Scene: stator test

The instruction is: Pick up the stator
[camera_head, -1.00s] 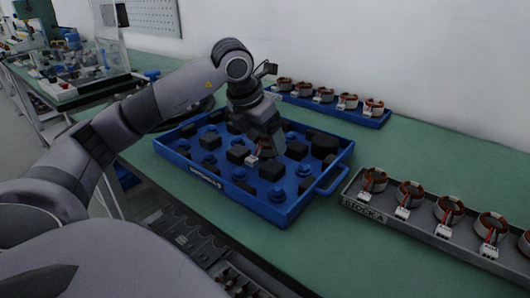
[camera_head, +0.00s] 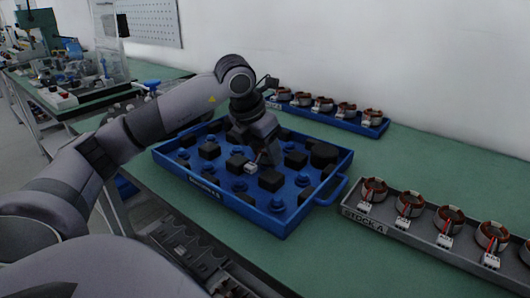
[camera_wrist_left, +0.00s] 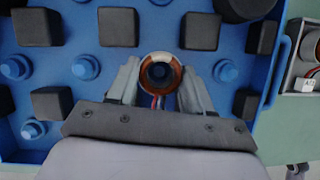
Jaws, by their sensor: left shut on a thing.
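My left gripper (camera_head: 264,158) is over the middle of the blue tray (camera_head: 327,199), pointing down, shut on a copper-wound stator. In the left wrist view the stator (camera_wrist_left: 148,61) is a ring between the two fingertips (camera_wrist_left: 160,80), with red and blue leads toward the palm. A dark blue, round peg-like shape shows through its centre. In the head view the gripper hides most of the stator; its white connector (camera_head: 250,168) shows at the gripper's lower left. I cannot tell whether the stator is clear of the tray floor. My right gripper is not in view.
Black blocks (camera_head: 271,180) and blue pegs (camera_head: 277,205) stand around the gripper in the tray. A grey STOCK A tray (camera_head: 418,239) with several stators is at right. A blue tray (camera_head: 375,131) with several stators lies by the wall.

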